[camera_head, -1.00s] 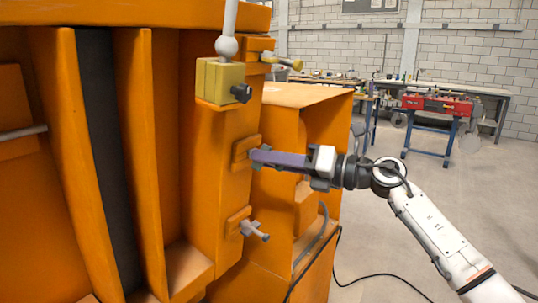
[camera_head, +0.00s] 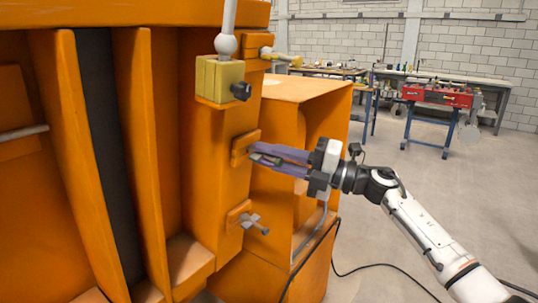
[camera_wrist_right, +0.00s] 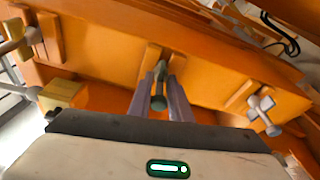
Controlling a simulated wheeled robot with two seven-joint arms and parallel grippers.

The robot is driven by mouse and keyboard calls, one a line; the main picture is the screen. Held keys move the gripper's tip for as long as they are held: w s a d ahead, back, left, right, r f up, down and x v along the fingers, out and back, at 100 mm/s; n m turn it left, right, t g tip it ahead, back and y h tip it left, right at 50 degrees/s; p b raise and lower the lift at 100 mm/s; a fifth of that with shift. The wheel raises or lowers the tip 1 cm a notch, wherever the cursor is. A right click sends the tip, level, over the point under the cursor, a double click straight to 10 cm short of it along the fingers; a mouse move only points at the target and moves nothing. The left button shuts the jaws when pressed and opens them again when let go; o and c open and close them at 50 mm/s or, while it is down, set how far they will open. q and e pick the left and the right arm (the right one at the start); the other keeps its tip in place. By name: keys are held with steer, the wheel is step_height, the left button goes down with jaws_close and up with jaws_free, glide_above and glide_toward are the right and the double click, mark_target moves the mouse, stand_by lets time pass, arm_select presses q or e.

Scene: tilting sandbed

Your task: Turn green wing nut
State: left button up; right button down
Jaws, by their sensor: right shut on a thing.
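The green wing nut (camera_head: 264,160) sits on a small orange block (camera_head: 243,146) on the side of the orange machine. In the right wrist view the green wing nut (camera_wrist_right: 158,102) shows between the two purple fingers. My right gripper (camera_head: 256,155) reaches in from the right and is shut on it, with a finger on either side. In the wrist view the right gripper (camera_wrist_right: 162,78) points at the block, and its fingers hide part of the nut. My left gripper is not in view.
A grey wing nut (camera_head: 254,223) sits below, and a yellow one (camera_head: 281,57) above. A yellow block with a dark knob (camera_head: 242,91) and a ball-ended lever (camera_head: 226,44) stand close above my gripper.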

steer(key=shift+f, duration=0.1)
stand_by(0.4)
steer(key=c, duration=1.6)
jaws_free()
steer(key=shift+c, duration=0.2)
steer(key=b+v, duration=0.2)
steer(key=v, duration=0.8)
steer(key=shift+s, duration=0.15)
steer(key=shift+d, duration=0.1)
